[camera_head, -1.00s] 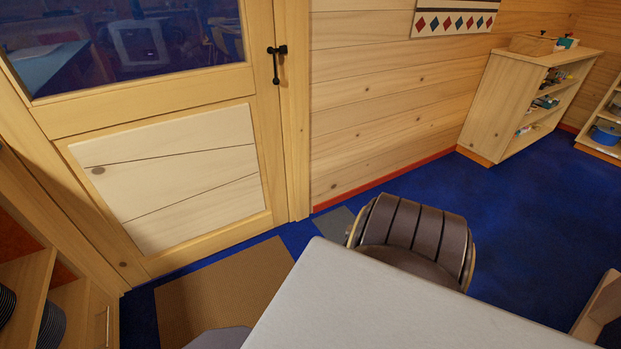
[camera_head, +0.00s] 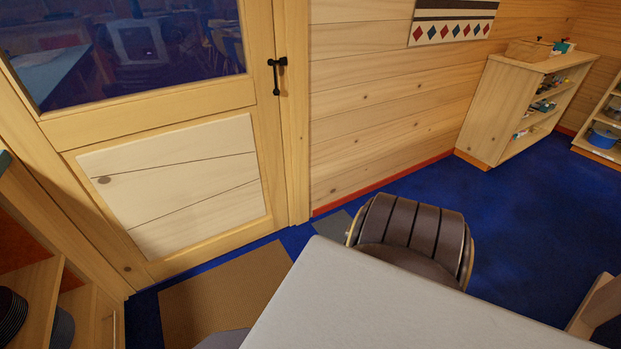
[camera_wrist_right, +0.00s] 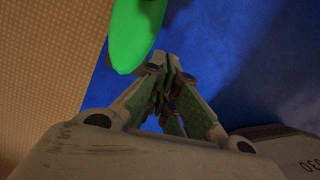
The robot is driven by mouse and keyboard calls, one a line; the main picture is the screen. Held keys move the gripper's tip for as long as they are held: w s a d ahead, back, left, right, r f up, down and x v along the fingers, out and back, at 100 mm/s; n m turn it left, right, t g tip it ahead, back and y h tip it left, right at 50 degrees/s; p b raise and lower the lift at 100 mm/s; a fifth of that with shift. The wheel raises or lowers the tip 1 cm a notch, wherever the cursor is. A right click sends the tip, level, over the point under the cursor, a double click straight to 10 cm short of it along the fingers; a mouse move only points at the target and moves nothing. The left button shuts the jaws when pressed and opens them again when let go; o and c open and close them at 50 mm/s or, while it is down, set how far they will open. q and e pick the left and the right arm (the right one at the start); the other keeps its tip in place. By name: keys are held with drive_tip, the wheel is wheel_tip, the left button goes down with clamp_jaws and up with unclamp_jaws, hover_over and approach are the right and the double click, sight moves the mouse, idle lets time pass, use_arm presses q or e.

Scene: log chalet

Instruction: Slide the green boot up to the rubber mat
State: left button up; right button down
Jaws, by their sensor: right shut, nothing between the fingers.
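In the right wrist view the green boot (camera_wrist_right: 135,35) shows only in part, as a smooth bright green shape cut off by the top edge. It is on the blue floor, close beside the edge of the brown textured mat (camera_wrist_right: 45,70); I cannot tell whether they touch. My right gripper (camera_wrist_right: 163,66) is shut and empty, its fingertips beside the boot's lower end. I cannot tell whether they touch it. In the head view the brown mat (camera_head: 225,295) lies before the door. The boot and both grippers are not in the head view.
A white table (camera_head: 385,305) fills the front, with a dark slatted chair (camera_head: 412,235) behind it. A small grey mat (camera_head: 330,227) lies by the wall. Shelves (camera_head: 525,105) stand at the back right, and another shelf unit (camera_head: 40,300) at the left. Blue floor is open at right.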

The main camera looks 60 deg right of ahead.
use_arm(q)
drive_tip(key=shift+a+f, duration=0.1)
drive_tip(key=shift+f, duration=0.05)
use_arm(e)
drive_tip(key=shift+a+r, duration=0.1)
drive_tip(key=shift+r, duration=0.35)
